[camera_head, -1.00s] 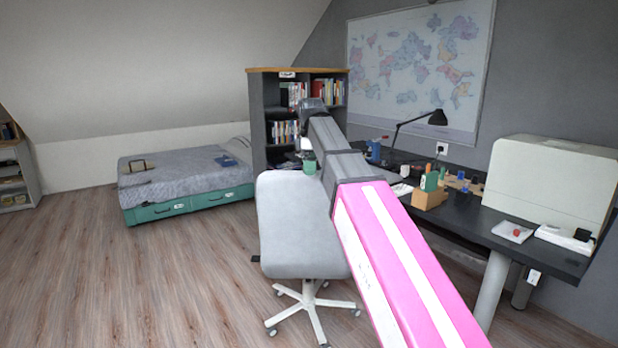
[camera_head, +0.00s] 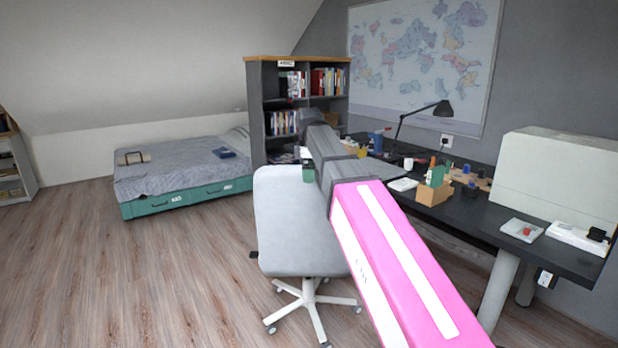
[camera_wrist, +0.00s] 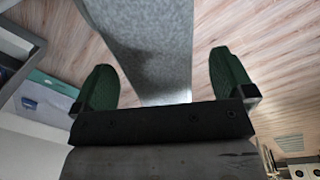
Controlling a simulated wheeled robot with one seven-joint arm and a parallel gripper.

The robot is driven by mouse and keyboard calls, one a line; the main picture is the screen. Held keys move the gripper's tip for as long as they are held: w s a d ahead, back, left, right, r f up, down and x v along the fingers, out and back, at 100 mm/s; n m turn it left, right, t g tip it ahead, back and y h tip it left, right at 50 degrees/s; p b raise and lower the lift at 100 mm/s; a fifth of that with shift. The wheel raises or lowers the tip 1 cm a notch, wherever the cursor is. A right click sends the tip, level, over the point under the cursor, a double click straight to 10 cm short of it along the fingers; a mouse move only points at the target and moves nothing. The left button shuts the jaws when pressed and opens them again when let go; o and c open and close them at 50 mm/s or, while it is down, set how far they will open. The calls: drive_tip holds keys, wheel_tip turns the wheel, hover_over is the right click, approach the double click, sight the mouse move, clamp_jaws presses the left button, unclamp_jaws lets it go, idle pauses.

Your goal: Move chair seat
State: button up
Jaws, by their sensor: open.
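The office chair (camera_head: 294,225) has a light grey back that faces me and a white star base on casters. Its seat is largely hidden behind the back and my arm. My gripper (camera_head: 308,173) is at the top right part of the chair back, mostly hidden by my pink and grey arm; one green finger shows. In the wrist view my gripper (camera_wrist: 162,65) is open, its two green fingers wide apart. A grey panel, apparently the chair back (camera_wrist: 150,45), lies in the gap between them, with room on both sides. I see no clear contact.
A black desk (camera_head: 480,215) with a lamp, a wooden holder and a large white box stands at the right. A bookshelf (camera_head: 258,110) is behind the chair, and a bed (camera_head: 185,180) is at the back left. The wooden floor (camera_head: 150,285) at left is clear.

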drive_tip(key=shift+w+f, duration=0.1)
drive_tip(key=shift+f, duration=1.1)
